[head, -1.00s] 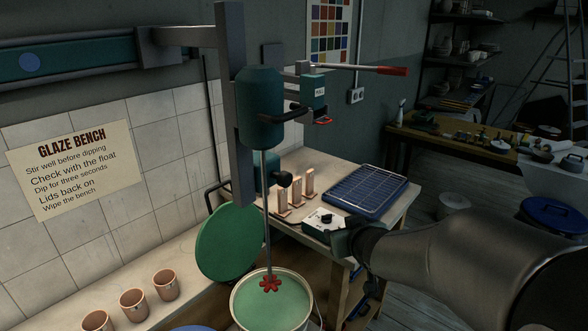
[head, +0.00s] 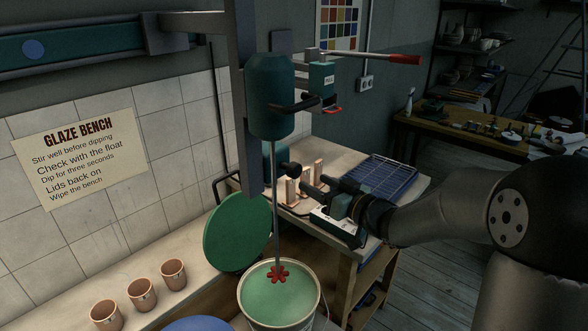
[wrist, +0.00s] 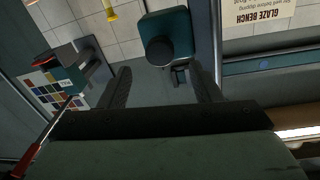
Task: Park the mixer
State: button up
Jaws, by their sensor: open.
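The mixer (head: 271,95) is a teal motor body with a black handle (head: 296,104), on a grey upright. Its thin shaft (head: 276,215) hangs straight down to a red impeller (head: 279,274), which shows whole over green glaze in a bucket (head: 309,313). A teal block with a black knob (head: 294,169) sits low on the upright. My gripper (head: 318,186) is just right of the knob, apart from it. In the wrist view my open, empty gripper (wrist: 162,80) faces the teal block (wrist: 178,25) and its knob (wrist: 160,48), which lie between and beyond the fingertips.
A teal box with a red catch (head: 322,80) and a red-ended lever (head: 400,58) project right of the motor. A green lid (head: 236,235) leans behind the bucket. Cups (head: 140,294) stand at left.

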aim_at(297, 173)
jog(key=p+x, duration=0.1)
jog(key=x, duration=0.8)
grip_shut()
jog(key=shift+s+f, duration=0.1)
